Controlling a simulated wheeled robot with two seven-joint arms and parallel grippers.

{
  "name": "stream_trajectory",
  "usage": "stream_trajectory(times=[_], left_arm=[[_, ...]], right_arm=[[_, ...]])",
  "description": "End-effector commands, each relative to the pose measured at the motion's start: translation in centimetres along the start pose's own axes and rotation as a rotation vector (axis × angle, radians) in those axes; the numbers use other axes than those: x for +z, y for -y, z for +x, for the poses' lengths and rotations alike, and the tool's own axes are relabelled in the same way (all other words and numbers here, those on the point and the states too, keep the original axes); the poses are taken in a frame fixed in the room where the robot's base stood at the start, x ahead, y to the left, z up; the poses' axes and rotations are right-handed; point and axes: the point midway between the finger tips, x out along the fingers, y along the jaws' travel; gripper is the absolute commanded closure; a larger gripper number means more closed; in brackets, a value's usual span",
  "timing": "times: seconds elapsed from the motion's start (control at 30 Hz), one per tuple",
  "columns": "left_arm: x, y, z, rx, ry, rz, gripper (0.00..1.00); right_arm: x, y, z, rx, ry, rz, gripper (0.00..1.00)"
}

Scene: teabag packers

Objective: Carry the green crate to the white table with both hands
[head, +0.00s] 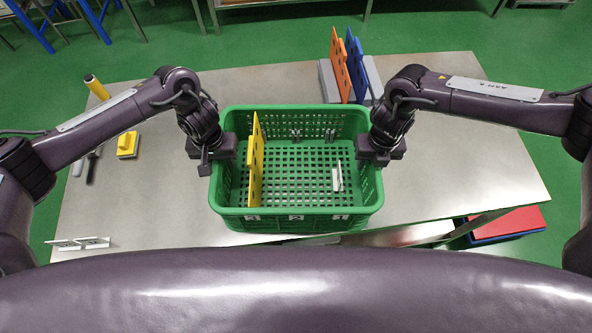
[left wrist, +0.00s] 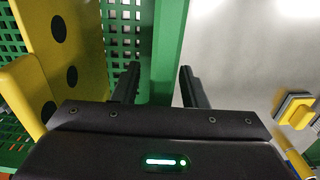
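The green crate (head: 295,225) is in front of me over the near middle of a pale grey table (head: 440,150). I cannot tell whether it rests on the table or is just above it. A yellow perforated plate (head: 256,165) and a small white piece (head: 338,178) stand inside.
Orange (head: 339,65) and blue (head: 355,68) plates stand in a grey holder behind the crate. A red-topped box (head: 508,222) is below the right edge. Green floor surrounds the table.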

Motion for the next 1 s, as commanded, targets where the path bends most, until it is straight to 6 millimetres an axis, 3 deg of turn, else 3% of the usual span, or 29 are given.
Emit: stream_trajectory(times=[0.2,0.5,1.0], left_arm=[[0.02,-0.01,0.04,0.0,0.001,0.001,0.61],[0.03,-0.01,0.02,0.0,0.001,0.001,0.99],[0.02,0.01,0.0,0.0,0.001,0.0,1.0]], right_arm=[[0.0,0.0,0.03,0.0,0.0,0.0,0.61],[0.0,0.01,0.01,0.0,0.0,0.0,0.99],[0.01,0.05,0.0,-0.001,0.0,0.001,1.0]])
